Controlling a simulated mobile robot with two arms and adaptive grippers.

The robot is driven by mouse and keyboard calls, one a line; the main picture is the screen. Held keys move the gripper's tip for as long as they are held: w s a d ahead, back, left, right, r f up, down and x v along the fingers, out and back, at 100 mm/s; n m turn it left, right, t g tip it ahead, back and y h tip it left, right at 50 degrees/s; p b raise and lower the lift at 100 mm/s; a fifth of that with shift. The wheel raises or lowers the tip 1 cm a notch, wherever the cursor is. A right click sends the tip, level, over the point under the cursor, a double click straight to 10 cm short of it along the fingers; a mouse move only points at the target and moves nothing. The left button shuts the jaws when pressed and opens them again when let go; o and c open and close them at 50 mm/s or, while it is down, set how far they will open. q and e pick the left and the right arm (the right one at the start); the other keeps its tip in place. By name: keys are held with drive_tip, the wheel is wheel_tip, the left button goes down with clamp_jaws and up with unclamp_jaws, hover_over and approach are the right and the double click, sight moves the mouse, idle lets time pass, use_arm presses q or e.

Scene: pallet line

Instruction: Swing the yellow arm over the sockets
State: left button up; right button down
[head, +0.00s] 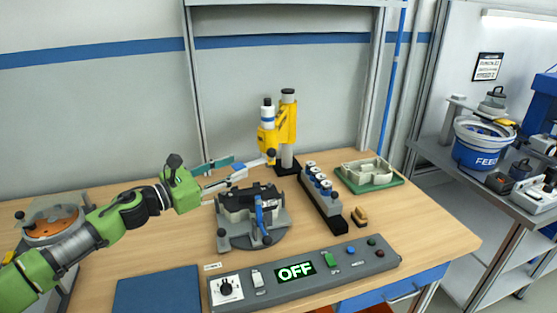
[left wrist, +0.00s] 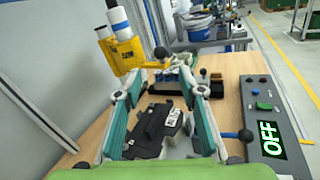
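The yellow arm (head: 286,122) stands on a grey post at the back of the bench. It carries a white cylinder with a blue band, and a black ball knob (head: 271,153) sits at its lower front. The sockets appear to be the row of grey and blue pieces (head: 320,183) on a black base, right of and in front of the post. My left gripper (head: 252,168) is open and empty, its fingertips just short of the knob. In the left wrist view, the knob (left wrist: 160,53) shows beyond the gap between the fingers. My right gripper is not in view.
A grey fixture (head: 245,240) with a black part and blue handle lies below my left gripper. A control box (head: 294,271) reading OFF is at the front. A green tray (head: 370,184) holds a pale casting. A blue mat (head: 157,293) lies front left.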

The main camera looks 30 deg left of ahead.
sight(268, 152)
use_arm(q)
drive_tip(key=shift+p+x, duration=1.75)
drive_tip(key=shift+x, duration=4.25)
drive_tip(key=shift+p+x, duration=0.3)
drive_tip(key=shift+x, duration=0.65)
drive_tip(key=shift+f, duration=0.1)
clamp_jaws()
